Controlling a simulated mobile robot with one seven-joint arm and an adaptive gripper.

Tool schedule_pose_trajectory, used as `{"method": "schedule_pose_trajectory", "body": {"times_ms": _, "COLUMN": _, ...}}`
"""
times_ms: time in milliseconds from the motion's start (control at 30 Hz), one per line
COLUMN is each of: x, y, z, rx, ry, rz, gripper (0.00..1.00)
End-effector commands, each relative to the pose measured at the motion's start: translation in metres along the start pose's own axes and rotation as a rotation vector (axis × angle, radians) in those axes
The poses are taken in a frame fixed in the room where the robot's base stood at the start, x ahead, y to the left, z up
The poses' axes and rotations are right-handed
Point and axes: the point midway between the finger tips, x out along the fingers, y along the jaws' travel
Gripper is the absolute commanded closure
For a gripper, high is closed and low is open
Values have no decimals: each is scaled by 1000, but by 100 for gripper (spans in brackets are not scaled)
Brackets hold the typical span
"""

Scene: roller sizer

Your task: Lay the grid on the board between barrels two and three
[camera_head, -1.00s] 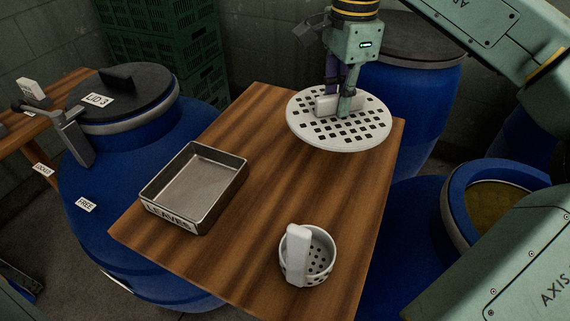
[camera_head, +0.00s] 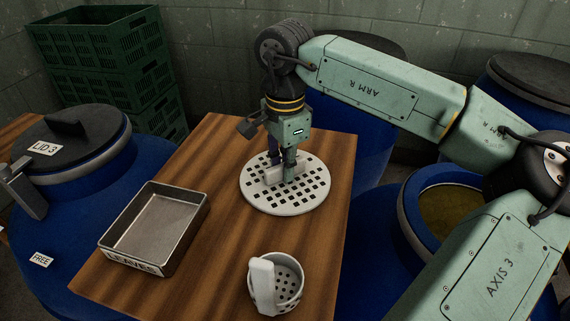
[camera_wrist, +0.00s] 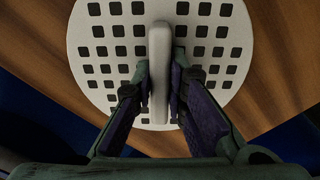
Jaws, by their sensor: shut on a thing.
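The grid (camera_head: 312,201) is a round white disc with square holes and an upright bar handle. My gripper (camera_head: 281,174) is shut on that handle. In the wrist view the fingers of my gripper (camera_wrist: 160,92) close on the handle from both sides, over the grid (camera_wrist: 100,70). The grid is level at the far part of the wooden board (camera_head: 222,251); I cannot tell whether it touches the wood. The blue barrel with the lid marked LID 3 (camera_head: 80,215) is on the left. An open blue barrel (camera_head: 412,238) with brownish liquid stands on the right of the board.
A metal tray marked LEAVES (camera_head: 196,222) sits on the board's left side. A white perforated cup with a handle (camera_head: 288,290) stands near the front. Green crates (camera_head: 100,60) are stacked at the back left. Another lidded barrel (camera_head: 520,105) stands at the right.

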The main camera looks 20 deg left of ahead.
Motion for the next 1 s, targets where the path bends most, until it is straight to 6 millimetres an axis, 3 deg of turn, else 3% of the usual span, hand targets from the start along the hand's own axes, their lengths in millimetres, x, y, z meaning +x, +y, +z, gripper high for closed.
{"method": "schedule_pose_trajectory", "body": {"times_ms": 167, "x": 5, "y": 0, "z": 0, "rx": 1, "ry": 0, "rz": 0, "gripper": 100}}
{"method": "schedule_pose_trajectory", "body": {"times_ms": 200, "x": 3, "y": 0, "z": 0, "rx": 1, "ry": 0, "rz": 0, "gripper": 85}}
{"method": "schedule_pose_trajectory", "body": {"times_ms": 467, "x": 3, "y": 0, "z": 0, "rx": 1, "ry": 0, "rz": 1, "gripper": 68}}
{"method": "schedule_pose_trajectory", "body": {"times_ms": 767, "x": 2, "y": 0, "z": 0, "rx": 1, "ry": 0, "rz": 1, "gripper": 67}}
{"method": "schedule_pose_trajectory", "body": {"times_ms": 1000, "x": -22, "y": -1, "z": -1, "rx": 3, "ry": 2, "rz": -2, "gripper": 67}}
